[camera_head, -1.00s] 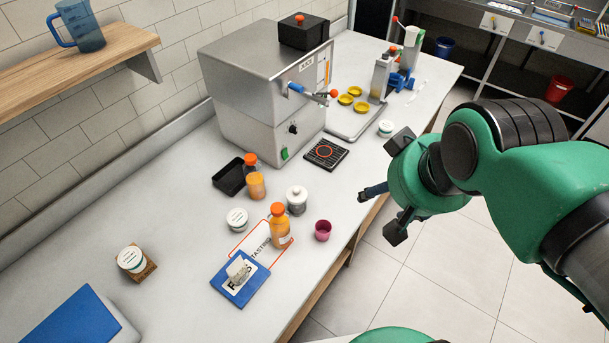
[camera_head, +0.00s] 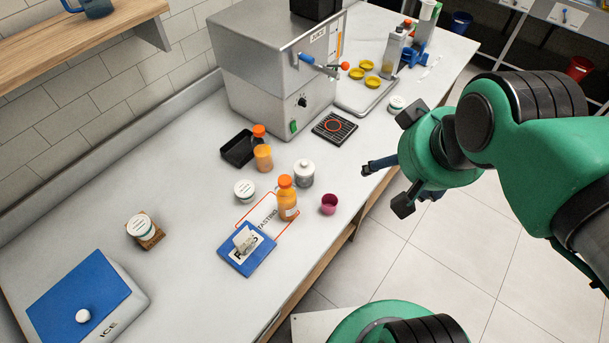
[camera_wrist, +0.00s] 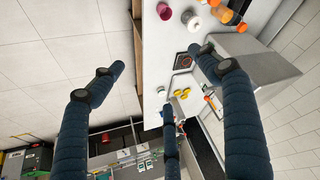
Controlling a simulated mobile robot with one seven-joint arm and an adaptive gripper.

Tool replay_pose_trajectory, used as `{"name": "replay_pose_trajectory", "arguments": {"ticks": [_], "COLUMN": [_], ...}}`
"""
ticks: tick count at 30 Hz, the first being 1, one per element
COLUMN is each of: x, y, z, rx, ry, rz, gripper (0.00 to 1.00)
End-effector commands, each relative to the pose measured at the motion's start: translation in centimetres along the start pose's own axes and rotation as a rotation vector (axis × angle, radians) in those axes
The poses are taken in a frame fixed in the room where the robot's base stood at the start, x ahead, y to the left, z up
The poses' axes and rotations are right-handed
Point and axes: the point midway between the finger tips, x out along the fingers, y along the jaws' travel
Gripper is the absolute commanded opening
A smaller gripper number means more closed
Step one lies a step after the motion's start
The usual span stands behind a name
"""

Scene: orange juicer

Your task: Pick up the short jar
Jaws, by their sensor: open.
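Several low white-lidded jars are in the head view, and I cannot tell which is the short jar. One jar (camera_head: 245,190) stands mid-counter, left of the orange bottle (camera_head: 287,200). Another jar (camera_head: 140,228) sits on a brown coaster at the left. A third jar (camera_head: 397,103) is near the counter's right edge, and it also shows in the wrist view (camera_wrist: 161,91). A larger pale jar with a knobbed lid (camera_head: 304,172) stands behind the bottle. My gripper (camera_head: 387,165) is open and empty beyond the counter's front edge, its fingers spread in the wrist view (camera_wrist: 157,70).
A pink cup (camera_head: 328,204) stands near the counter's front edge. A blue card (camera_head: 246,250) lies before the bottle. A black tray (camera_head: 238,148), a steel machine (camera_head: 265,75) and a blue-lidded ice box (camera_head: 85,300) occupy the counter. The left-centre counter is clear.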

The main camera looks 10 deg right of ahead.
Motion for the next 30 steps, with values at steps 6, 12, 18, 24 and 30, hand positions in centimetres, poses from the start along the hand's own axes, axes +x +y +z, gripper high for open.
{"name": "replay_pose_trajectory", "arguments": {"ticks": [6,12,18,24,30], "x": [0.1,1.2,3.8,7.9,12.9], "y": [-0.1,-0.5,-1.4,-2.9,-4.6], "z": [-0.3,-2.1,-5.6,-9.3,-12.4], "rx": [-0.005,-0.032,-0.085,-0.151,-0.218], "ry": [-0.004,-0.035,-0.091,-0.157,-0.224], "rz": [-0.001,-0.007,-0.019,-0.034,-0.051], "gripper": [0.76,0.76,0.76,0.76,0.76]}}
